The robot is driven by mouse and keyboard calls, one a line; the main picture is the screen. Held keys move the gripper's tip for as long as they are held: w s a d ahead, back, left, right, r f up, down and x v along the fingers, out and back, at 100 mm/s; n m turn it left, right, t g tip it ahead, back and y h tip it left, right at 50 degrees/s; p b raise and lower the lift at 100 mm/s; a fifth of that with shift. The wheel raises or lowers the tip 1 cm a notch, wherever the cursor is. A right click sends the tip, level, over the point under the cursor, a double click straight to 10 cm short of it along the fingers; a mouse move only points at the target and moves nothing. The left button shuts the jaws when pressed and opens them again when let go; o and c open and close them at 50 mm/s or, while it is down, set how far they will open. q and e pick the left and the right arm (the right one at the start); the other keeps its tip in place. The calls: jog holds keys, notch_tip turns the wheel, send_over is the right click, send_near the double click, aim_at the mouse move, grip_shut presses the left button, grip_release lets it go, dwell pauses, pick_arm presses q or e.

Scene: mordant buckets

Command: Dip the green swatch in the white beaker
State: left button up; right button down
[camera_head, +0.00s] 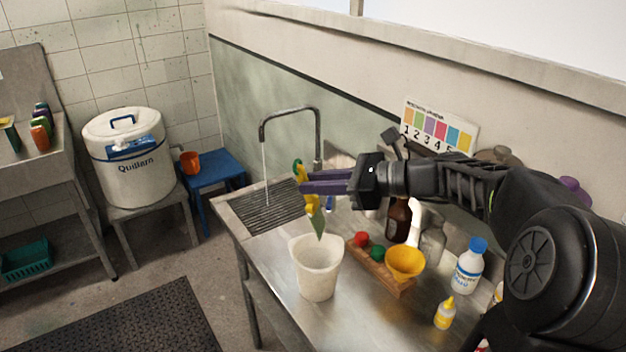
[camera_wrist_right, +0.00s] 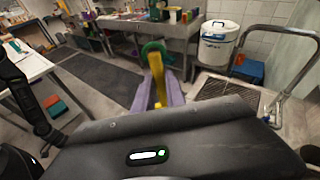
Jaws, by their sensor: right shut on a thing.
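My right gripper (camera_head: 312,183), with purple fingers, is shut on a yellow holder (camera_head: 299,172). The holder also shows between the fingers in the right wrist view (camera_wrist_right: 157,82). The green swatch (camera_head: 318,223) hangs below the fingers, its lower tip just above the back rim of the white beaker (camera_head: 317,270) in the head view. I cannot tell whether it is inside the rim. The beaker stands upright on the metal bench.
Right of the beaker, a wooden rack (camera_head: 380,268) holds red and green pieces and a yellow funnel (camera_head: 404,262). Bottles (camera_head: 468,270) stand further right. Behind are a running tap (camera_head: 290,110) and drainer (camera_head: 262,207). The floor to the left is clear around a dark mat (camera_head: 150,318).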

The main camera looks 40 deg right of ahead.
aim_at(315, 201)
jog(key=shift+w+f, duration=0.2)
jog(key=shift+f, duration=0.15)
notch_tip(315, 201, down, 4)
jog(key=b, duration=0.4)
jog(key=shift+r, duration=0.15)
notch_tip(315, 201, down, 12)
jog(key=b, duration=0.8)
jog(key=shift+w+a, duration=0.25)
jog(key=shift+a, duration=0.1)
jog(key=shift+d, duration=0.1)
jog(key=shift+s+d+p, duration=0.4)
jog(key=shift+s+d, duration=0.1)
jog(key=shift+s, duration=0.15)
